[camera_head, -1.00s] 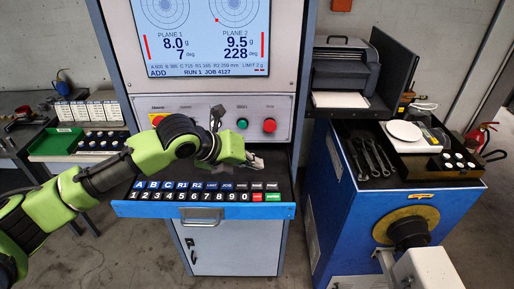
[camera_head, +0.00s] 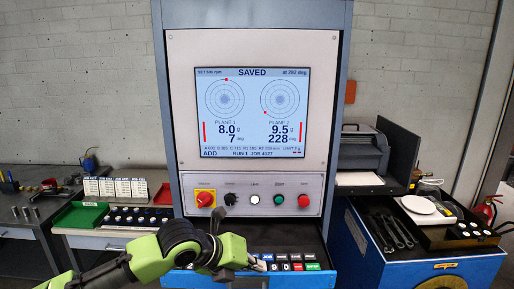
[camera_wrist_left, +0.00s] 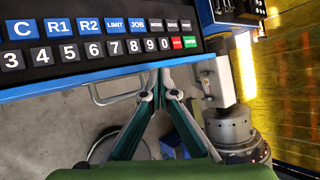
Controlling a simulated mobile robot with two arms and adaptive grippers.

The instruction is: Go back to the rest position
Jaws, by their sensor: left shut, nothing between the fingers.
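My left arm comes in from the left in the head view, and its gripper (camera_head: 257,264) is low in the picture in front of the keyboard drawer. In the left wrist view the left gripper (camera_wrist_left: 160,96) is shut and empty, its narrow fingers pointing at the drawer's front edge and handle. The keyboard (camera_wrist_left: 90,35) shows there with blue keys above black number keys, plus a red and a green key. The fingers cover no keys in that view. In the head view my arm hides much of the keyboard (camera_head: 290,266). My right gripper is not in view.
The cabinet screen (camera_head: 251,112) reads SAVED, above a panel (camera_head: 254,193) with a red stop button and several knobs. A green tray (camera_head: 82,215) and small parts are on the left bench. The blue cabinet (camera_head: 420,268) at right holds wrenches and a scale.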

